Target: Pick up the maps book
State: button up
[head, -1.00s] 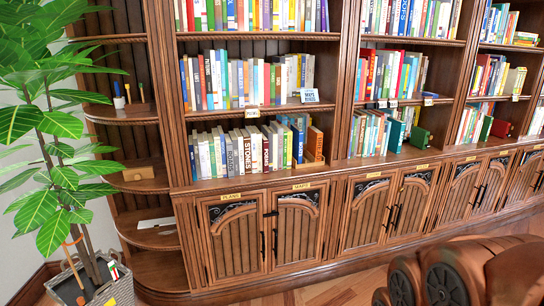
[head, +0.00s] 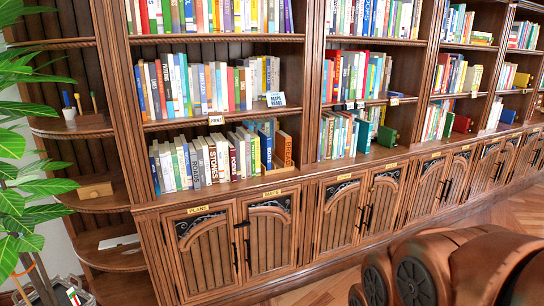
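I cannot pick out a maps book for certain, as most spine titles are too small to read. A row of upright books (head: 205,160) fills the lower shelf of the left bay; one spine seems to read STONES. Another row (head: 205,85) stands on the shelf above it. A small blue-and-white card (head: 275,99) at that row's right end carries lettering that seems to include MAPS. A yellow label (head: 272,193), which seems to read MAPS, is above a cabinet door below. My gripper is not in view.
A brown rounded piece of furniture (head: 470,265) fills the bottom right, in front of the cabinets (head: 210,255). A potted plant (head: 30,190) stands at the left edge. Wooden floor (head: 505,212) shows at right. Curved end shelves (head: 95,190) hold small items.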

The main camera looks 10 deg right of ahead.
aim_at(366, 127)
jog(key=z, duration=0.15)
jog(key=k, duration=0.9)
jog(key=z, duration=1.5)
jog(key=i, duration=3.25)
jog(key=u, duration=1.8)
jog(key=i, duration=0.95)
jog(key=u, duration=1)
jog(key=i, duration=0.65)
